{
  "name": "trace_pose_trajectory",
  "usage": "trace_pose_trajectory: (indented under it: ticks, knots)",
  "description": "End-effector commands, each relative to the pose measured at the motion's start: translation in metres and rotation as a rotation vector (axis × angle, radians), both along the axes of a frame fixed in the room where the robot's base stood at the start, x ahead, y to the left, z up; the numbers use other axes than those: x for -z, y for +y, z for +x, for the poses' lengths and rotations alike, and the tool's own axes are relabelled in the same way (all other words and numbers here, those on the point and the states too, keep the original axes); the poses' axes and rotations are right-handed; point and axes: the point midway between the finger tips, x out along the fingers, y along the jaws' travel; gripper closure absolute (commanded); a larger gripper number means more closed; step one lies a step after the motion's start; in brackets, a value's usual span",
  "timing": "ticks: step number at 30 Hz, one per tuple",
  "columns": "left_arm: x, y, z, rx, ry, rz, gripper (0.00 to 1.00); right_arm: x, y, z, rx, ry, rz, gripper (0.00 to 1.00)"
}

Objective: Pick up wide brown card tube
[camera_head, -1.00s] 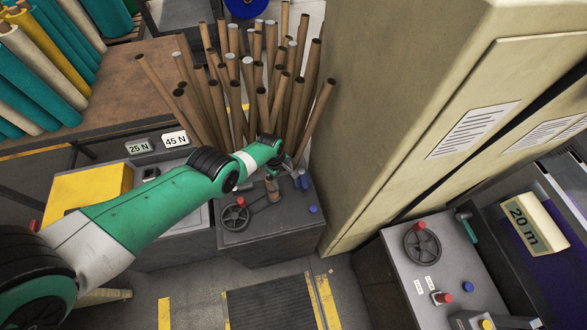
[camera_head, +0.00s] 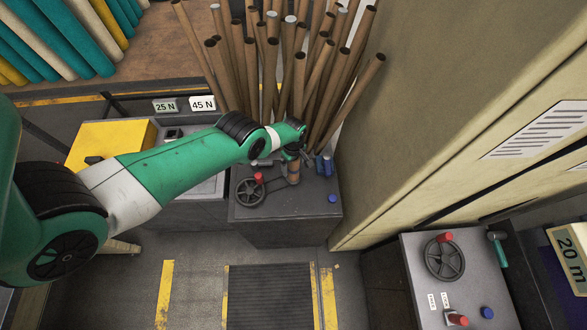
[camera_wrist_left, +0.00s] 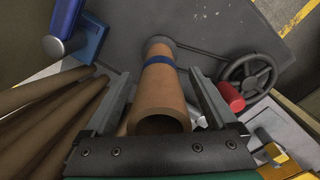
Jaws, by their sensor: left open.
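The brown card tube (camera_wrist_left: 161,90) with a blue band stands upright on the grey machine top, its open end toward the left wrist camera. It also shows just below the gripper in the head view (camera_head: 294,173). My left gripper (camera_head: 299,156) is over the machine top, with its jaws open. In the left wrist view, the fingers of my left gripper (camera_wrist_left: 162,80) lie on either side of the tube, with a gap visible at least near the tips. My right gripper is not in view.
A handwheel (camera_head: 250,192) with a red knob (camera_head: 259,177) and blue parts (camera_head: 323,165) stand close to the tube. Many thin brown tubes (camera_head: 270,60) rise behind it. A beige cabinet (camera_head: 440,100) stands at the right. The floor in front is open.

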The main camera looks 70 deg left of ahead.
Motion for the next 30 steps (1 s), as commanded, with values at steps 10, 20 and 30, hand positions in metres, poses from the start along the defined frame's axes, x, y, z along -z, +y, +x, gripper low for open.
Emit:
trace_pose_trajectory:
  ticks: [10,20,30]
  knots:
    - [0.0091,0.0001,0.0003,0.0,-0.001,0.0,0.16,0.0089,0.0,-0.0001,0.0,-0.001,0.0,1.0]
    - [0.0092,0.0001,0.0002,0.0,0.0,0.0,0.75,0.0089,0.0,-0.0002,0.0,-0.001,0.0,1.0]
    - [0.0091,0.0001,0.0003,0.0,-0.001,0.0,1.0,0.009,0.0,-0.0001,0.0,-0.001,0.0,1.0]
